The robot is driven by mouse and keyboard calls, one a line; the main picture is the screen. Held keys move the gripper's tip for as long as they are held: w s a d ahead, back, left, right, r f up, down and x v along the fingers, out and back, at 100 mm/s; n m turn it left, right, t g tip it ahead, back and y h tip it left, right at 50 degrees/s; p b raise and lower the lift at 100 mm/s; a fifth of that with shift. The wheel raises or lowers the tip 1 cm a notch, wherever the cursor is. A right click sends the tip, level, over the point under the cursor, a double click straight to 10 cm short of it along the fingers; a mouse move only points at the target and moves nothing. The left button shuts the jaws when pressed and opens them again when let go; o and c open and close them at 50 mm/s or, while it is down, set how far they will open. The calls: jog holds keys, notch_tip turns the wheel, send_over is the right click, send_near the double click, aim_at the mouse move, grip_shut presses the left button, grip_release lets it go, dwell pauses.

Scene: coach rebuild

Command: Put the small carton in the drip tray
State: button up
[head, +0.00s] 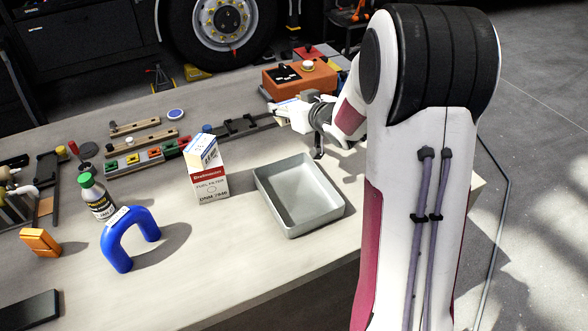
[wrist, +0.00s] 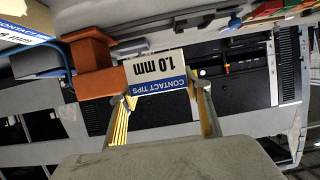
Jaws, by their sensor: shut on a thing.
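A small white carton with a blue band, marked "CONTACT TIPS 1.0 mm" (wrist: 157,72), is between the fingers of my gripper (wrist: 163,98) in the wrist view. My gripper is shut on it. In the head view my gripper (head: 304,115) is beyond the drip tray, near its far right side, and the carton is partly hidden there. The drip tray (head: 265,196), a grey rectangular pan, sits on the bench and looks empty.
A fuel filter carton (head: 210,187) stands left of the tray with a small box (head: 201,151) on top. A blue arch (head: 118,238), a green-capped bottle (head: 98,201) and an orange block (head: 40,242) are further left. An orange box (head: 298,79) is behind my gripper.

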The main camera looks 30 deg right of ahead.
jog(key=s+d, duration=0.3)
jog(key=d, duration=0.2)
jog(key=n+g+y, duration=0.4)
jog(key=n+y, duration=0.5)
send_over(295, 197)
jog(key=shift+r, duration=0.3)
jog(key=shift+f, duration=0.1)
jog(key=shift+f, duration=3.05)
jog(key=shift+f, duration=1.9)
